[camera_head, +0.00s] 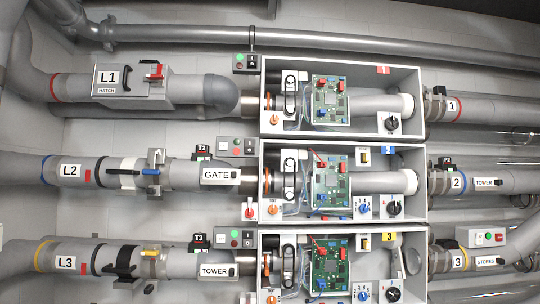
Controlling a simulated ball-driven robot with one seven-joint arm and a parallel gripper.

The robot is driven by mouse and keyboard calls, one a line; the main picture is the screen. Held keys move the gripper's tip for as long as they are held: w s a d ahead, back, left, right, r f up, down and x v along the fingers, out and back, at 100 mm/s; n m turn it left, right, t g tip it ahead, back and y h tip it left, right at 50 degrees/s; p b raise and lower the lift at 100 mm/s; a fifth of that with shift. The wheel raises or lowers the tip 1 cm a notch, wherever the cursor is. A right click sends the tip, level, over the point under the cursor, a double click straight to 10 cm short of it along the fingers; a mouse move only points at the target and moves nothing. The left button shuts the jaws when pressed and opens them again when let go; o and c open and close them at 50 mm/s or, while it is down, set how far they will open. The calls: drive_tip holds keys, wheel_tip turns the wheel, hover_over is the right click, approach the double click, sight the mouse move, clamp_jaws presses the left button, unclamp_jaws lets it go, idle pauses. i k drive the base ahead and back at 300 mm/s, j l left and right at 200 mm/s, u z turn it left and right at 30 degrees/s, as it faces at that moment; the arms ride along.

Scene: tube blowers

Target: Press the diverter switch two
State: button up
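The middle open cabinet (342,226) has a blue "2" tag (389,150). Inside it are a green circuit board (331,188), a white plate with a blue knob (363,209), a plate with a black knob (394,208) and a small yellowish switch (364,157). An orange knob (272,209) and a red knob (250,210) sit at its left side. No legible label tells which of these is diverter switch two. My gripper is not in view.
Similar open cabinets stand above (383,69) and below (388,237). Grey pipes L1 (180,88), L2 (68,171) and L3 (66,263) run in from the left. Button boxes (236,147) hang beside the cabinets. A long pipe (340,42) crosses above.

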sight(249, 144)
drive_tip(key=i+u, duration=0.1)
drive_tip(key=i, duration=0.35)
drive_tip(key=i+l+u, duration=0.1)
drive_tip(key=i, duration=0.35)
drive_tip(key=i+l+u, duration=0.1)
drive_tip(key=i, duration=0.35)
drive_tip(key=i+l+u, duration=0.15)
drive_tip(key=i, duration=0.3)
drive_tip(key=i+l+u, duration=0.1)
drive_tip(key=i, duration=0.35)
drive_tip(key=l, duration=0.1)
